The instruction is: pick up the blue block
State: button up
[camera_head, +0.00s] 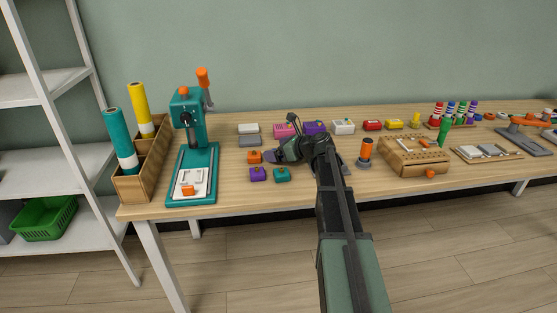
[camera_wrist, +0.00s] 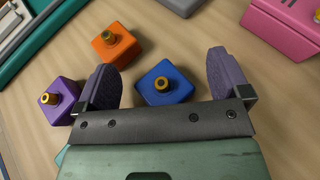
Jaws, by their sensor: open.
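The blue block (camera_wrist: 165,84), with a brass-coloured knob on top, sits on the wooden table in the wrist view, a little left of midway between my gripper's fingers. My gripper (camera_wrist: 163,78) is open, its two purple-grey fingers spread on either side of the block. The left finger is closer to the block than the right one. I cannot tell how high the fingertips are above the table. In the head view my gripper (camera_head: 272,156) is low over the table beside the orange block, and the blue block is hidden there.
An orange block (camera_wrist: 115,45) and a purple block (camera_wrist: 58,102) stand close by on the left. A teal block (camera_head: 282,174) is near the front. A pink box (camera_wrist: 285,27) and a grey box (camera_head: 250,140) lie behind. A teal press (camera_head: 190,160) stands at left.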

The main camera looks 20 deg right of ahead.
jog(key=shift+c, duration=0.2)
jog(key=c, duration=0.9)
jog(key=shift+r, duration=0.15)
jog(key=shift+c, duration=0.2)
notch_tip(320, 180, up, 20)
jog(key=p, duration=2)
